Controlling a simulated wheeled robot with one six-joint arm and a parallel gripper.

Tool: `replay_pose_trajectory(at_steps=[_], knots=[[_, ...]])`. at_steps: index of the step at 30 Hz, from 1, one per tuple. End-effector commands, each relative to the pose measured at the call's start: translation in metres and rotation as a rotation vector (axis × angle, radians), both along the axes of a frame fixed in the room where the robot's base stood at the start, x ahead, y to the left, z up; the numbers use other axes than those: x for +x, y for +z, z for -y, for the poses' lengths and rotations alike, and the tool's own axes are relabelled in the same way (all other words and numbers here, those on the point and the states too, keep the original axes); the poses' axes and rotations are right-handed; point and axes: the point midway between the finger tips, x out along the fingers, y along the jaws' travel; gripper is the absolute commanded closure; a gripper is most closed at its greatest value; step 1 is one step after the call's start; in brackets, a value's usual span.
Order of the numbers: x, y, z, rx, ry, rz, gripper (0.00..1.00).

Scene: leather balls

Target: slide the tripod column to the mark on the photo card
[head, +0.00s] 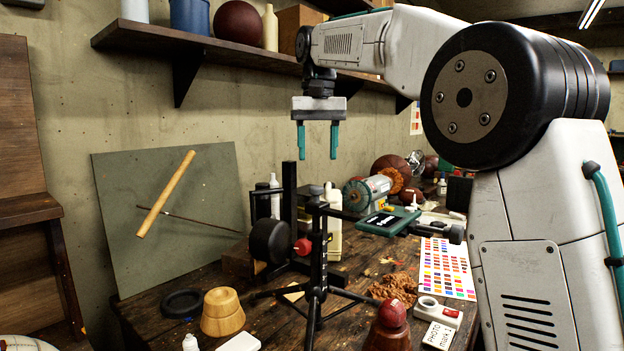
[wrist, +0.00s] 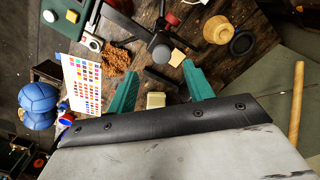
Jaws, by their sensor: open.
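The black tripod (head: 319,270) stands upright on the workbench, legs spread, with a red knob (head: 302,247) beside its column. In the wrist view my gripper (wrist: 160,88) is also open above the bench. A dark round piece there may be the tripod's top, but I cannot tell surely. Any mark on the column is too small to read.
A black drum (head: 269,241) on a stand is close left of the tripod. A wooden knob-shaped block (head: 222,312) and black ring (head: 182,303) lie front left. A colour chart (head: 446,268), brown scraps (head: 394,287) and a red-button box (head: 438,312) lie right. A shelf (head: 200,41) runs behind.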

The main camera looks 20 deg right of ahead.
Motion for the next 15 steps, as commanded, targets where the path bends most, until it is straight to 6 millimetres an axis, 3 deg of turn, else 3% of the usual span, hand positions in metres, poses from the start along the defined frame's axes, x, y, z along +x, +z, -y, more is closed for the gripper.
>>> replay_pose_trajectory(at_steps=[5,15], knots=[[0.006,-0.01,0.0,0.0,-0.004,-0.004,0.48],[0.005,-0.062,0.0,0.0,-0.004,-0.002,0.48]])
